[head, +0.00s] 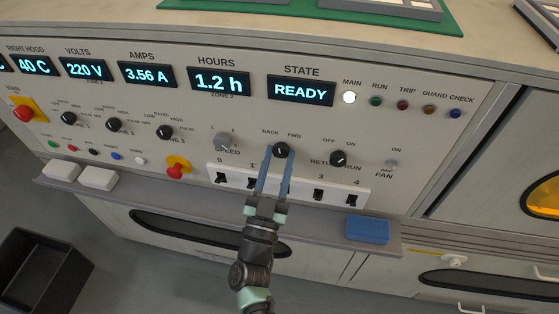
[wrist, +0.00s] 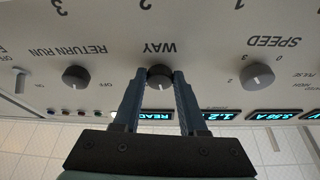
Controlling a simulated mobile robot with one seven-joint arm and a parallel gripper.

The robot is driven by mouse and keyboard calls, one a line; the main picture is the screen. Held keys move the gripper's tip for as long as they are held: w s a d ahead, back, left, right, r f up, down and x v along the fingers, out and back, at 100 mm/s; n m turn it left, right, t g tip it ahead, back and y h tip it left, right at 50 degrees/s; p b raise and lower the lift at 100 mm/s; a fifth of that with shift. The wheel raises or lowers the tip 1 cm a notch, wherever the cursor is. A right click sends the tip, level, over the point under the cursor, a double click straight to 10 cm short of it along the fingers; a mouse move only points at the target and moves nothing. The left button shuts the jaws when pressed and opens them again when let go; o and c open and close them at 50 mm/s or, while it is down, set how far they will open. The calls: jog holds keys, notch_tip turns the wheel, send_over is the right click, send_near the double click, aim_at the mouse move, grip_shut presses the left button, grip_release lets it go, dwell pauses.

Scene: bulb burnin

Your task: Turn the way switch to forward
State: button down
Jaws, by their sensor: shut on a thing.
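The way switch (head: 281,150) is a small round black knob on the sloped panel, with BACK printed to its upper left and FWD to its upper right. The wrist view shows a fingertip against each side of the knob. The fingers cover part of the knob, and I cannot tell which label its mark points to.
The speed knob (head: 222,141) is left of the switch and the return run knob (head: 338,158) is right. A white strip of numbered slots (head: 341,195) lies just below, partly behind my fingers. A blue block (head: 367,230) rests on the ledge. The state display (head: 301,91) reads READY.

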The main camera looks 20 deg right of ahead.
jog(key=m+g, duration=0.1)
jog(key=m, duration=0.1)
jog(key=m+h, duration=0.1)
jog(key=m, duration=0.1)
jog(key=m+g+h, duration=0.1)
jog(key=m, duration=0.1)
jog(key=shift+w+a+r+g, duration=0.1)
jog(key=shift+w+a+g, duration=0.05)
jog(key=shift+a+g, duration=0.15)
jog(key=shift+m+g+h+p, duration=0.45)
jog(key=shift+m+g, duration=0.55)
jog(key=shift+m, duration=1.7)
jog(key=shift+c, duration=2.3)
grip_release()
jog(key=shift+r, duration=0.1)
jog(key=shift+a, duration=0.1)
jog(key=v, duration=1.2)
jog(key=shift+s+a, duration=0.25)
jog(key=shift+a, duration=0.05)
